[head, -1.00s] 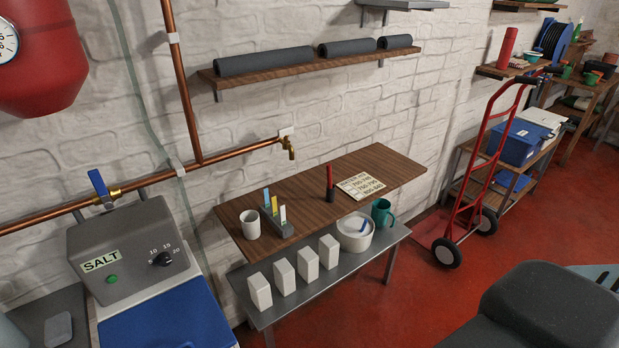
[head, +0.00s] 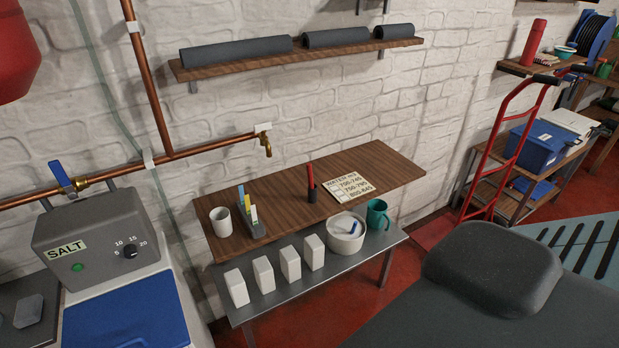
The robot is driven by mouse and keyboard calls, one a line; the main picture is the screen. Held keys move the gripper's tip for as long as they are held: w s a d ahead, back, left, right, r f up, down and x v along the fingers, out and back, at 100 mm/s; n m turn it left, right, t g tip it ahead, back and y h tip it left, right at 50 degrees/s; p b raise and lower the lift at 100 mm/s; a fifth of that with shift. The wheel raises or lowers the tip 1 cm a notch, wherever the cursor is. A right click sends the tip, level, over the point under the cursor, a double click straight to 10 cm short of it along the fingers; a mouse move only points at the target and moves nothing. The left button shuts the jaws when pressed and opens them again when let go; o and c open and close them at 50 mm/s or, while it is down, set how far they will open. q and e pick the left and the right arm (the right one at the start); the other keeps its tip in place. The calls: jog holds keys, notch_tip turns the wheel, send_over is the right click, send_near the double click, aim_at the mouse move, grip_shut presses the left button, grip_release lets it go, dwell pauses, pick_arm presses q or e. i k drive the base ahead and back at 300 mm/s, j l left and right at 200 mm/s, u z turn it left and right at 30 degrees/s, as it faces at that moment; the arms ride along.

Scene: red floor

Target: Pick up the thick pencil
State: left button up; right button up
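The thick pencil (head: 309,176) is red and stands upright on the wooden table top (head: 285,200). Its lower end is in a small dark holder (head: 312,193). It stands left of a paper card (head: 350,185) with printed numbers. Neither of my grippers shows in the head view.
A white cup (head: 221,221) and a grey rack with coloured strips (head: 249,215) stand left of the pencil. On the lower metal shelf are several white blocks (head: 290,263), a white tub (head: 346,235) and a green mug (head: 377,214). A red hand truck (head: 500,150) stands at right.

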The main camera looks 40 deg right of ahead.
aim_at(308, 165)
jog(key=k+l+u, duration=0.15)
jog(key=l, duration=0.3)
jog(key=l+u, duration=0.1)
jog(key=l, duration=0.35)
jog(key=k+l, duration=0.1)
jog(key=l, duration=0.25)
jog(key=k+l, duration=0.15)
jog(key=l, duration=0.2)
jog(key=k+l, duration=0.1)
jog(key=l, duration=0.25)
jog(key=k+l+u, duration=0.1)
jog(key=l, duration=0.25)
jog(key=k+l, duration=0.15)
jog(key=l, duration=0.2)
